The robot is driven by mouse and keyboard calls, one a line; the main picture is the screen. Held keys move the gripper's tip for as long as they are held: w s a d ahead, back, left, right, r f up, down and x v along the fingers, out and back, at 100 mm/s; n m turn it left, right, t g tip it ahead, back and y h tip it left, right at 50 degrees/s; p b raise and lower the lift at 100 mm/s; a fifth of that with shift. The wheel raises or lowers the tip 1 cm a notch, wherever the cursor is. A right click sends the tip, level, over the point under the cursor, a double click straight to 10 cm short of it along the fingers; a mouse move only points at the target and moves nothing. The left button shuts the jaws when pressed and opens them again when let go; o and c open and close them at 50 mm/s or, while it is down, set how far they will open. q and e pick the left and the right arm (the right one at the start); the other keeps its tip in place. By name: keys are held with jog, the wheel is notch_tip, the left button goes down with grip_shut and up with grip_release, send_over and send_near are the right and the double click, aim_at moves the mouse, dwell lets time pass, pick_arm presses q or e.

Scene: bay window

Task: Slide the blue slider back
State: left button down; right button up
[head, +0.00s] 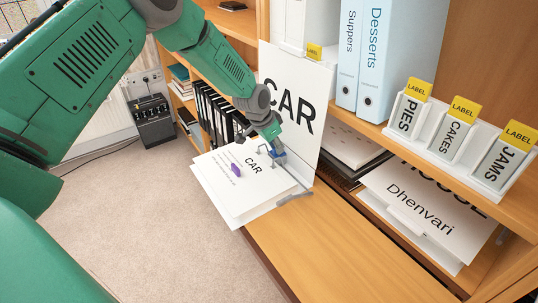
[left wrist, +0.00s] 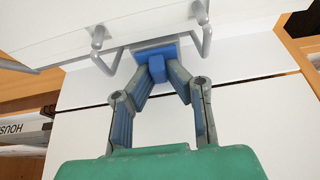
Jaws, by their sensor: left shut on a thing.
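The blue slider (head: 281,159) sits near the back right end of a white board (head: 247,197) marked CAR, by the upright white CAR panel (head: 298,85). My left gripper (head: 275,150) reaches down to it from above. In the left wrist view, my left gripper (left wrist: 158,78) has its fingertips closed on the raised blue block of the slider (left wrist: 156,56). Grey bent metal rods stand on either side of the slider. A purple piece (head: 235,170) lies on the same board, farther left. My right gripper is not in view.
A wooden shelf holds blue-and-white binders (head: 375,60) and a white rack (head: 485,172) with yellow-labelled cards. Bare wood (head: 340,255) is in front, and open carpet (head: 130,220) lies left.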

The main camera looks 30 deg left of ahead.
pick_arm(q)
jog(key=shift+d+f, duration=0.1)
jog(key=shift+f, duration=0.05)
jog(key=c, duration=1.6)
grip_release()
jog(key=shift+o, duration=0.2)
jog(key=shift+w, duration=0.1)
